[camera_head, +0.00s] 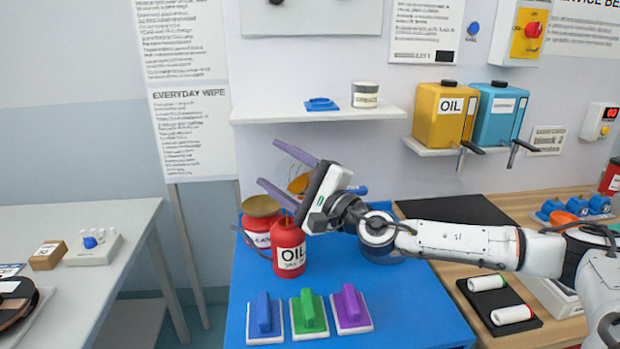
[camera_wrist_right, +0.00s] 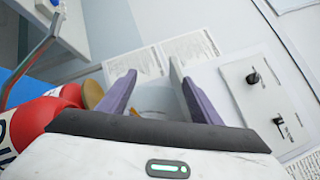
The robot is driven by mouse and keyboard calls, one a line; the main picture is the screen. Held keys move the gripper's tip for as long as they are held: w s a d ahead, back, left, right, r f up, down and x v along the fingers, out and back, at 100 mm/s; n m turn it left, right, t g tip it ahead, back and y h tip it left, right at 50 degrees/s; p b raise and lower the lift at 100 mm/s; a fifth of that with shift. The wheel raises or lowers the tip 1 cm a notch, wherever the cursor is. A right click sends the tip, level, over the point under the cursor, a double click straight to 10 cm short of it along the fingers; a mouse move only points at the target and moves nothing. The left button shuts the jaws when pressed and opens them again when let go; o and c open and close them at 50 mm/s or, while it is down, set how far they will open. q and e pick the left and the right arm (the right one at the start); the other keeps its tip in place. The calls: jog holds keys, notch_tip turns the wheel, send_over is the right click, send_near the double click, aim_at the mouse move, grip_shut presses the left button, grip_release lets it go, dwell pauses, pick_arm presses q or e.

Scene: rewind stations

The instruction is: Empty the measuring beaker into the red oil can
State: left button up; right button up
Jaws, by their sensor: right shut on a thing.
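The red oil can (camera_head: 289,254), labelled OIL, stands upright near the back left of the blue mat. My right gripper (camera_head: 269,167) is just above it, turned on its side with its fingers pointing left. It is shut on the see-through measuring beaker (camera_head: 298,184), which shows faintly with an amber patch between the fingers. The beaker seems tilted over the can; whether liquid is running out cannot be told. In the right wrist view the beaker (camera_wrist_right: 152,114) is a faint rim with a yellowish edge between the purple fingers. My left gripper is out of view.
A red container with a tan lid (camera_head: 261,206) stands right behind the oil can. Blue, green and purple handled blocks (camera_head: 309,313) line the front of the blue mat (camera_head: 410,305). A wall shelf (camera_head: 310,113) is above. The mat's front right is clear.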

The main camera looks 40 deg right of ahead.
jog(key=shift+a+f+n+b, duration=0.2)
jog(key=shift+f+n+b, duration=0.1)
jog(key=shift+f+n, duration=0.3)
dwell(1.8)
jog(key=shift+s+a+f+n, duration=0.1)
jog(key=shift+a+f+n, duration=0.15)
jog(key=shift+n, duration=0.35)
jog(key=shift+f+n+y+b, duration=0.25)
jog(key=shift+n+y+b, duration=0.05)
jog(key=shift+n+b, duration=0.1)
dwell(1.8)
jog(key=shift+a+f+n, duration=0.15)
jog(key=shift+f+n, duration=0.15)
jog(key=shift+n, duration=0.1)
dwell(2.4)
